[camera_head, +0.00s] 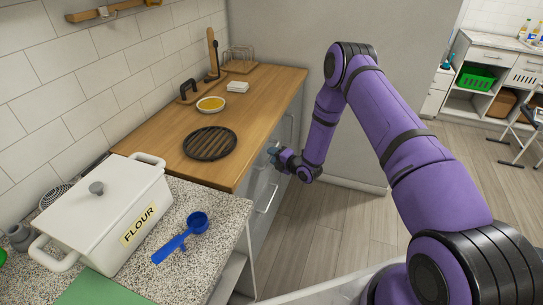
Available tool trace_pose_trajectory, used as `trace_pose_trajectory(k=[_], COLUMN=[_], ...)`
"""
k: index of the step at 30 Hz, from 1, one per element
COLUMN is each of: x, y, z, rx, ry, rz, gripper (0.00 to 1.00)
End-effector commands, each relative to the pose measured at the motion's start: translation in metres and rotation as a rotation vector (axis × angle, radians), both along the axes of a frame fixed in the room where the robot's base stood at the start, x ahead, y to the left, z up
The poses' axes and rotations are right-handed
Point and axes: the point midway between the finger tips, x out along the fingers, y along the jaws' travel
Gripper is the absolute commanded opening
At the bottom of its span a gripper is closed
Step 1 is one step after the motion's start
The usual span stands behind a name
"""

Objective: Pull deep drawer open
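A cabinet with grey drawer fronts (256,190) stands under the wooden counter, seen at a steep angle. One bar handle (267,199) shows low on the front, left of my gripper. Another long handle (291,128) shows farther back. No drawer is clearly pulled out; which front is the deep drawer I cannot tell. My purple arm reaches down to the cabinet from the right. My gripper (274,155) is at the upper part of the drawer fronts, close to or touching them. Its fingers are small and partly hidden, so I cannot see whether they hold a handle.
The wooden counter (255,95) bears a round black trivet (210,144) and a bowl (211,104). A white flour box (110,215) and a blue scoop (183,236) are on the speckled counter (225,205). The wooden floor (320,230) before the drawers is clear.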

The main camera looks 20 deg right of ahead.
Motion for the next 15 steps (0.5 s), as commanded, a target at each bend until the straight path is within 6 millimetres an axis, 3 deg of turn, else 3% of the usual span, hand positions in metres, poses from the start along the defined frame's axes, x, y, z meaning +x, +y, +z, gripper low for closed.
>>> trace_pose_trajectory(k=[13, 14, 15], x=[0.0103, 0.0103, 0.0103], y=[0.0065, 0.0063, 0.0063], z=[-0.0018, -0.0018, -0.0018], rx=[0.000, 0.000, 0.000], ry=[0.000, 0.000, 0.000], rz=[0.000, 0.000, 0.000], gripper=[0.39, 0.37, 0.28])
